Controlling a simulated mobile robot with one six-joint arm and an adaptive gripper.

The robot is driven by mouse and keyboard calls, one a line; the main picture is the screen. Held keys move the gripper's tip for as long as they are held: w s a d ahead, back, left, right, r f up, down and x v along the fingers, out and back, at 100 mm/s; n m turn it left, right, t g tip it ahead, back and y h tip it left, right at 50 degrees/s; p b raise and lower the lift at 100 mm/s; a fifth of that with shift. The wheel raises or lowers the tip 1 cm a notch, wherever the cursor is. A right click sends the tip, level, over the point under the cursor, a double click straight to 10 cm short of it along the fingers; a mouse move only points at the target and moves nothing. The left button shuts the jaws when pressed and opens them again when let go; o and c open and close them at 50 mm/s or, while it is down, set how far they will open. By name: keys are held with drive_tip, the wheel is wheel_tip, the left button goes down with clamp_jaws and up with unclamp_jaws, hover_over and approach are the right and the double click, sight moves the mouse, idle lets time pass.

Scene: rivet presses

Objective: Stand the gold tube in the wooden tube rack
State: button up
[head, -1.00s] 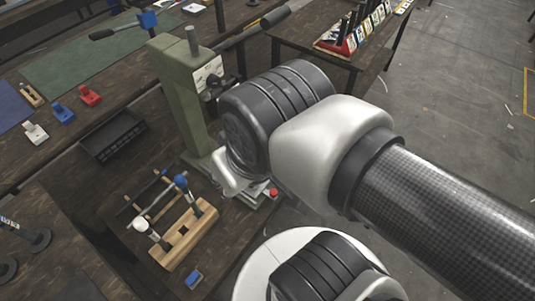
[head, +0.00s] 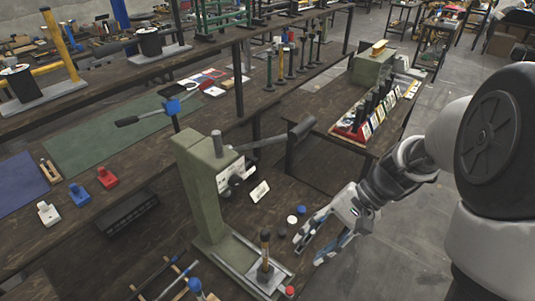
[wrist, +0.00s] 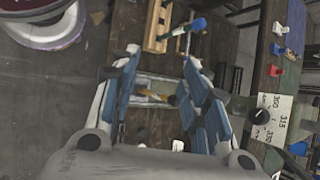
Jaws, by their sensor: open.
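The gold tube (head: 265,245) stands on the metal base plate of the green press in the head view, dark toward its lower part. In the wrist view a gold piece (wrist: 155,97), apparently this tube, shows between my fingers with a dark end. My gripper (head: 308,252) is open and empty, pointing down-left, to the right of the tube and apart from it. Its fingers (wrist: 162,58) flank the tube in the wrist view. The wooden tube rack (wrist: 151,26) is at the top of the wrist view, with a blue-topped tool by it. The head view cuts most of it off.
The green press (head: 200,190) with its long lever stands close left of my gripper. A white cap (head: 292,219) and other small caps lie between press and gripper. A red knob (head: 290,291) is at the plate's front. A black tray (head: 128,212) lies left.

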drive_tip(key=w+d+f+m+t+y+p, duration=0.1)
drive_tip(key=w+f+m+y+p, duration=0.1)
drive_tip(key=w+f+m+y, duration=0.3)
drive_tip(key=w+d+f+m+t+y+p, duration=0.1)
drive_tip(key=w+f+m+y, duration=0.1)
drive_tip(key=f, duration=0.5)
drive_tip(key=m+t+y+p, duration=0.1)
drive_tip(key=m+t+p, duration=0.2)
drive_tip(key=m+t, duration=0.65)
approach(265, 248)
drive_tip(key=shift+m, duration=0.35)
drive_tip(key=w+a+f, duration=0.1)
drive_tip(key=w+a+f+b, duration=0.1)
drive_tip(key=w+a, duration=0.1)
drive_tip(key=shift+a+f, duration=0.2)
drive_tip(key=shift+a, duration=0.15)
drive_tip(key=shift+b+x, duration=0.65)
drive_tip(key=shift+x, duration=2.3)
drive_tip(key=shift+w+d+r, duration=0.1)
drive_tip(key=shift+r, duration=0.1)
clamp_jaws()
